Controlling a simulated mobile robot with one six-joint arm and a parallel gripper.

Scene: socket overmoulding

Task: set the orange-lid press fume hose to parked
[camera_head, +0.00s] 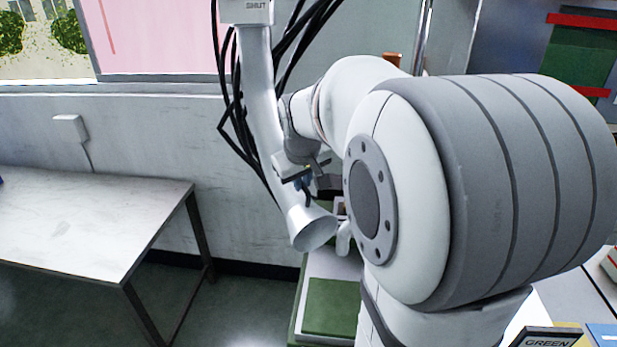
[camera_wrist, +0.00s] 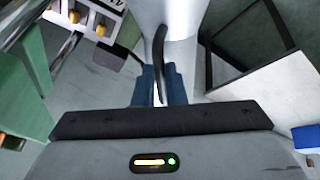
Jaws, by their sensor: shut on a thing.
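The fume hose (camera_head: 262,110) is a pale grey pipe that hangs from a box marked SHUT (camera_head: 257,8). It slants down to a flared open hood (camera_head: 314,230) at its lower end. My gripper (camera_head: 308,184) is beside the pipe, just above the hood. In the wrist view its blue fingers (camera_wrist: 160,86) are closed around a curved black handle (camera_wrist: 160,48) on the pale hose (camera_wrist: 178,18). An orange piece (camera_head: 392,62) shows behind my arm; I cannot tell if it is the press lid. My arm hides much of the press area.
A pale table (camera_head: 90,220) with dark legs stands at the left, with open floor under it. Black cables (camera_head: 232,90) hang close beside the hose. A green-topped unit (camera_head: 330,306) is below the hood. In the wrist view, orange knobs (camera_wrist: 100,29) and a green panel (camera_wrist: 22,85) are at left.

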